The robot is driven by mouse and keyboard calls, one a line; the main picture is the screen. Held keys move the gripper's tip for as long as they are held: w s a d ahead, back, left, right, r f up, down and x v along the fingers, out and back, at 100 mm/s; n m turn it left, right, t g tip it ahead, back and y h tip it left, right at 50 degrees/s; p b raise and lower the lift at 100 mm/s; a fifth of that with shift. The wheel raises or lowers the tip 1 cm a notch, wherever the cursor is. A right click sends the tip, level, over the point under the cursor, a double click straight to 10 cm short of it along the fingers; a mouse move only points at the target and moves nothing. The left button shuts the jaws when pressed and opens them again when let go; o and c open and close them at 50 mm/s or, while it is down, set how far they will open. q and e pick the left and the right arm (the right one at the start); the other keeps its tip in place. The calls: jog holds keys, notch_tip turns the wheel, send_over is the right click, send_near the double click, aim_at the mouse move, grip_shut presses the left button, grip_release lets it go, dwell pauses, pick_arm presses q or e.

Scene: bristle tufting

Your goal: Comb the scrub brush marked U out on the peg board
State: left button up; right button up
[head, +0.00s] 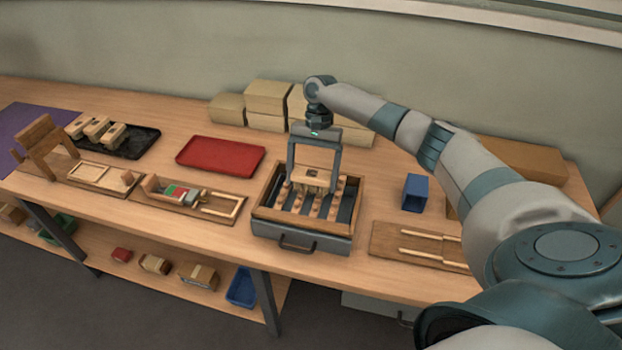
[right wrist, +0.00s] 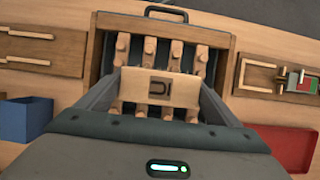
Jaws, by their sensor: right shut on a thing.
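My right gripper (head: 313,183) is shut on a pale wooden scrub brush (head: 311,178), holding it over the peg board. In the right wrist view the brush (right wrist: 160,87) shows a dark U mark on its upper face, turned in the picture, between the two fingers. The peg board (head: 340,212) is a wooden-framed box with rows of round wooden pegs on a dark bed and a handled grey drawer front. Pegs show on both sides of the brush. The bristles are hidden under the block, so I cannot tell how deep they sit. My left gripper is not in view.
A red tray (head: 221,154) and a dark tray (head: 140,145) with several brushes lie to the left. Wooden jigs (head: 195,200) stand near the front edge. A blue bin (head: 416,193) and a fork-like wooden fixture (head: 400,240) are right; cardboard boxes (head: 268,97) are behind.

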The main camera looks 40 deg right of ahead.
jog(key=shift+w+d+f+b, duration=0.15)
jog(key=shift+w+d+b, duration=0.45)
jog(key=shift+w+d, duration=0.85)
jog(key=shift+s+d, duration=0.1)
jog(key=shift+s, duration=0.1)
jog(key=s+a+p, duration=0.1)
jog(key=p, duration=0.2)
jog(key=s+a+p, duration=0.1)
jog(key=a+p, duration=0.1)
jog(key=p, duration=0.1)
jog(key=shift+s+r, duration=0.15)
jog(key=shift+r, duration=0.05)
jog(key=shift+s+f+p, duration=0.15)
jog(key=shift+p, duration=0.2)
jog(key=shift+a, duration=0.1)
